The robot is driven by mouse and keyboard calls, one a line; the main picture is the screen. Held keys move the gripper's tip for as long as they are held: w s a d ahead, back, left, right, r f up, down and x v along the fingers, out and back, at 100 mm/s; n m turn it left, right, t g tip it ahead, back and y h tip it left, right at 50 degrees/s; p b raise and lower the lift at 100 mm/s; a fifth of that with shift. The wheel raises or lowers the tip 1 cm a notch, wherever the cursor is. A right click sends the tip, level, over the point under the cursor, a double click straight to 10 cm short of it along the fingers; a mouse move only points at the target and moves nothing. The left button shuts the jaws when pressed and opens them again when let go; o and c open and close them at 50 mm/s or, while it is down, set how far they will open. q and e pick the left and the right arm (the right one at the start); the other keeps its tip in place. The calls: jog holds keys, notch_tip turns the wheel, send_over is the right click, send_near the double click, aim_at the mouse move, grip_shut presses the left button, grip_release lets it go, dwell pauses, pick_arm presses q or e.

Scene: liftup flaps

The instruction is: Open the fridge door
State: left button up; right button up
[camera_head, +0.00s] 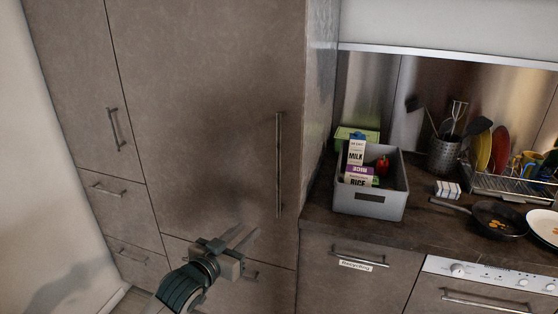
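The tall brown-grey door (205,120), which I take to be the fridge door, is shut flush with the cabinet front. Its long vertical metal handle (278,165) is near the door's right edge. My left gripper (249,234) reaches in from the bottom, below and left of the handle's lower end, and apart from the handle. I cannot tell how far its fingers are apart; nothing shows held in them. My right gripper is out of view.
A grey crate (371,205) with a milk carton and other food stands on the dark counter (325,211) at right. A pan (499,220) and dish rack (509,185) are further right. Smaller cabinet doors and drawers (110,196) are at left. Space before the tall door is clear.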

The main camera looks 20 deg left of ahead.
aim_at(278, 164)
pick_arm(q)
jog(key=s+r+t, duration=0.1)
jog(key=r, duration=0.6)
jog(key=s+d+r+m+h, duration=0.1)
jog(key=s+r, duration=0.1)
jog(key=r, duration=0.5)
jog(key=shift+s+d+r+t, duration=0.25)
jog(key=shift+r+t, duration=0.15)
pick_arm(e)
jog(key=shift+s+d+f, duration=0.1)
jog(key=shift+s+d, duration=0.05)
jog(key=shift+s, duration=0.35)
pick_arm(q)
jog(key=shift+w, duration=0.15)
jog(key=p+x, duration=0.3)
jog(key=x, duration=1.4)
jog(key=shift+d+p, duration=0.15)
jog(key=shift+p, duration=0.25)
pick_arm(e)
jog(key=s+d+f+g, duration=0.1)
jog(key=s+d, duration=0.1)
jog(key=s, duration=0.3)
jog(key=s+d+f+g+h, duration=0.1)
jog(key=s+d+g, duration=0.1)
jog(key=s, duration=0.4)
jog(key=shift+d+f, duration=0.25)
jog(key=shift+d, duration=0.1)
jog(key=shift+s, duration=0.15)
